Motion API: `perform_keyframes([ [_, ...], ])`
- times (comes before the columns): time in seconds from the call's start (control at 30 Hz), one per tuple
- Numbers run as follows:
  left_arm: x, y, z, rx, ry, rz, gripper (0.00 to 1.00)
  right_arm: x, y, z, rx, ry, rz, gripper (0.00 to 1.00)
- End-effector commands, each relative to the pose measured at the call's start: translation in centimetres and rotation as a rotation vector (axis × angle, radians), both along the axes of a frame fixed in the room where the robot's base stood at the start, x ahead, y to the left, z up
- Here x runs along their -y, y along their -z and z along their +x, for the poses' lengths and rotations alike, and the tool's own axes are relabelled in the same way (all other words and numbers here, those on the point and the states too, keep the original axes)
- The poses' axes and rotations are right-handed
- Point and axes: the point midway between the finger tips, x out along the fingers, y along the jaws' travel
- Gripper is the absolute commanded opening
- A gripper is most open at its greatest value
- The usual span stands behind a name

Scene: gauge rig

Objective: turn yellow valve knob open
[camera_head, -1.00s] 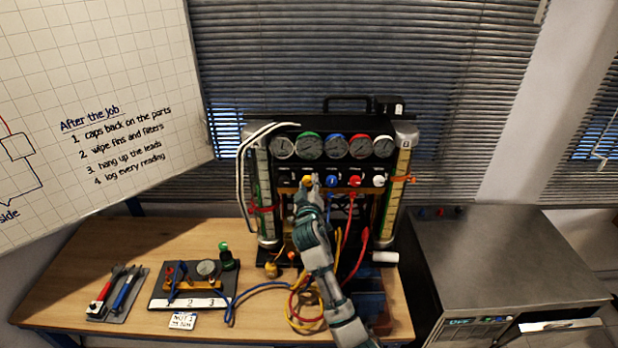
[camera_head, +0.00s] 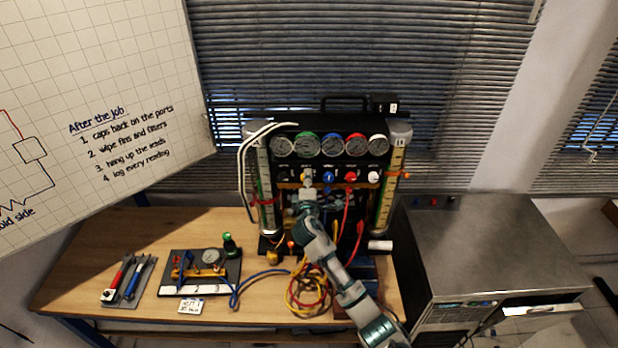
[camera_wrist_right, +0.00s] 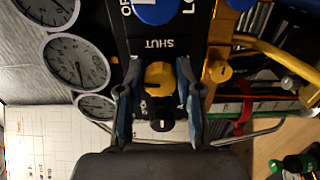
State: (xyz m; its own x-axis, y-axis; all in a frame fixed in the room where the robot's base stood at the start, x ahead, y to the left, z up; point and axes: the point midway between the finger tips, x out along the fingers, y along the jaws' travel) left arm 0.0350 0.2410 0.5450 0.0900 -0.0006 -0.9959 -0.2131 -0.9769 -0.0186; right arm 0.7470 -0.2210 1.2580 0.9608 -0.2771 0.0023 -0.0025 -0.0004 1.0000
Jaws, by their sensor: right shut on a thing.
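The yellow valve knob (camera_wrist_right: 160,75) sits between the two fingers of my right gripper (camera_wrist_right: 158,88) in the right wrist view. The fingers stand on either side of it and are shut on it. A "SHUT" label is printed on the black panel beside the knob. In the head view my right gripper (camera_head: 307,190) is at the left end of the knob row on the gauge rig (camera_head: 334,122), and largely covers the yellow knob's place. My left gripper is not in view.
Blue (camera_head: 328,177), red (camera_head: 351,177) and white (camera_head: 374,176) knobs sit right of my gripper, below several gauges. Coiled hoses (camera_head: 305,290) lie under my right arm. A small gauge board (camera_head: 200,273) and a tool tray (camera_head: 130,282) lie left on the bench.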

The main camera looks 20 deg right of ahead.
Motion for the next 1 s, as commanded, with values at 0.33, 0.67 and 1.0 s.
perform_keyframes([
  [0.33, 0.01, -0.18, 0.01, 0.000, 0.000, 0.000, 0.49, -0.51, 0.50, -0.02, -0.048, -0.008, -0.138, 0.00],
  [0.67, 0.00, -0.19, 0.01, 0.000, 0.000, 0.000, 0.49, -0.59, 0.74, -0.02, -0.060, -0.009, -0.164, 0.00],
  [1.0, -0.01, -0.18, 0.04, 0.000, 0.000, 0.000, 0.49, -0.58, 0.92, -0.02, -0.062, -0.008, -0.162, 0.60],
])
